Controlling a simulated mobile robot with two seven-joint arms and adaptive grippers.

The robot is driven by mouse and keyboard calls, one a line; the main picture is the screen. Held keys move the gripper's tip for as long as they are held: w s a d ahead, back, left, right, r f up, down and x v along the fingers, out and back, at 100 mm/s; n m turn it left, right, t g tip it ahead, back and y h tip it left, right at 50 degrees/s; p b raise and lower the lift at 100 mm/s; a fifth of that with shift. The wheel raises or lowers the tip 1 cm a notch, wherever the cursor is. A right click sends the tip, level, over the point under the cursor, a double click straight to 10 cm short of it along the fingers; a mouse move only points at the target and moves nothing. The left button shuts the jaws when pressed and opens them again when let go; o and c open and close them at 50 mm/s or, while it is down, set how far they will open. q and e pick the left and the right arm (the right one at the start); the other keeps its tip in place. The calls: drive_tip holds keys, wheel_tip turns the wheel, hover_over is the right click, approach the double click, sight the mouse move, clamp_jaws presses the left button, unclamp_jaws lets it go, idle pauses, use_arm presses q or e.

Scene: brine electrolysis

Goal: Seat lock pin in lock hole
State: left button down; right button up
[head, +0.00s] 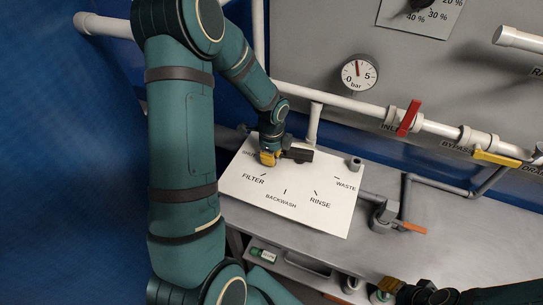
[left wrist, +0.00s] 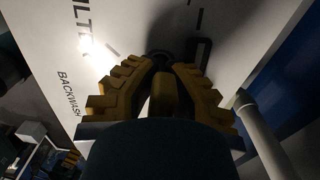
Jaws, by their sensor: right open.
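A white board (head: 240,188) lies flat on the bench with the words FILTER, BACKWASH, RINSE and WASTE. A dark valve handle (head: 297,155) lies near its far edge. My left gripper (head: 268,158) is low over the board, left of the handle. In the left wrist view its yellow fingers (left wrist: 162,80) close around a smooth yellow piece (left wrist: 163,100), apparently the lock pin. A dark round part (left wrist: 159,58) sits at the fingertips. The lock hole cannot be made out. My right gripper (head: 390,285) is open at the bottom edge, partly cut off.
A short grey post (head: 355,163) stands at the board's right corner. White pipes with a red valve lever (head: 408,118) and a yellow lever (head: 497,159) run behind. A grey valve with an orange handle (head: 411,226) is right of the board.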

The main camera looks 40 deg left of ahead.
use_arm(q)
drive_tip(key=shift+f, duration=0.2)
drive_tip(key=shift+r, duration=0.2)
idle(1.4)
drive_tip(key=shift+f, duration=0.2)
idle(0.3)
drive_tip(key=shift+s+p, duration=0.15)
drive_tip(key=shift+p, duration=0.35)
drive_tip(key=shift+s+d+f, duration=0.1)
drive_tip(key=shift+f, duration=0.1)
idle(0.5)
drive_tip(key=shift+r, duration=0.25)
idle(0.7)
drive_tip(key=shift+f, duration=0.1)
idle(1.0)
drive_tip(key=c, duration=1.1)
unclamp_jaws()
drive_tip(key=shift+o, duration=0.2)
